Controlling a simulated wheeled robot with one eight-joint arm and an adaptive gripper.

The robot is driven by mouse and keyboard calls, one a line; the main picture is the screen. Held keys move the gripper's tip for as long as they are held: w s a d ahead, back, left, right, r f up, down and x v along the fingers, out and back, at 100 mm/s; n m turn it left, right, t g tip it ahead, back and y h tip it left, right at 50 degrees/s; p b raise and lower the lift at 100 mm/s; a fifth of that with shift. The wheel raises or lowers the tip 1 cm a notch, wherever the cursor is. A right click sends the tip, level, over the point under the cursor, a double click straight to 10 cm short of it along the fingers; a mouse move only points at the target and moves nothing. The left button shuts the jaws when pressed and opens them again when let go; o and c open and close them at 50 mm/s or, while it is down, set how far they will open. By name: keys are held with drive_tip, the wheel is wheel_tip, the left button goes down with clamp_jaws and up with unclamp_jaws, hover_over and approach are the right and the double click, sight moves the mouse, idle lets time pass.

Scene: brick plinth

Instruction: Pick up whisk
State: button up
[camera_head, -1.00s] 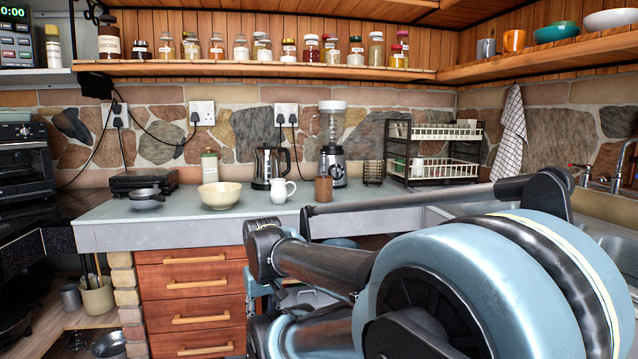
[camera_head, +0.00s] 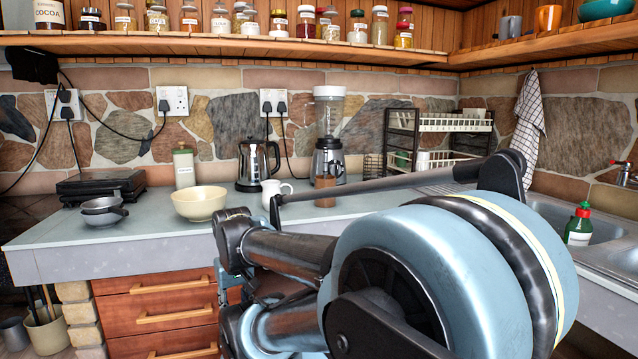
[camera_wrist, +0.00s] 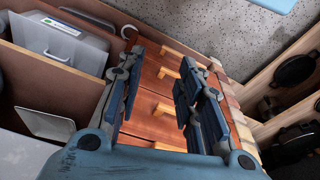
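I cannot make out a whisk in either view. A pale utensil crock (camera_head: 48,334) with handles sticking out stands low at the left edge of the head view; what the handles belong to cannot be told. My gripper (camera_wrist: 162,62) is open and empty in the wrist view, its two dark blue fingers spread apart. Red-brown drawers (camera_wrist: 148,118) with wooden handles lie beyond and between the fingers. In the head view my arm hides the gripper's fingers.
A dish rack (camera_head: 440,124) stands behind. A green bottle (camera_head: 579,226) is by the sink at right.

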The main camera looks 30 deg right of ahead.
drive_tip(key=shift+o, duration=0.6)
drive_tip(key=shift+w, duration=0.1)
drive_tip(key=w+d+r+m, duration=0.25)
drive_tip(key=w+r, duration=0.25)
drive_tip(key=r, duration=0.4)
drive_tip(key=w+d+r+m, duration=0.2)
drive_tip(key=w+d+r, duration=0.2)
drive_tip(key=r, duration=0.4)
wheel_tip(320, 180, up, 29)
drive_tip(key=m+g, duration=0.2)
drive_tip(key=m, duration=0.9)
hover_over(325, 175)
drive_tip(key=f, duration=1.1)
drive_tip(key=shift+w+d+f, duration=0.1)
drive_tip(key=shift+w+f, duration=0.15)
drive_tip(key=shift+w, duration=0.05)
drive_tip(key=shift+d+f, duration=0.1)
drive_tip(key=shift+f, duration=2.55)
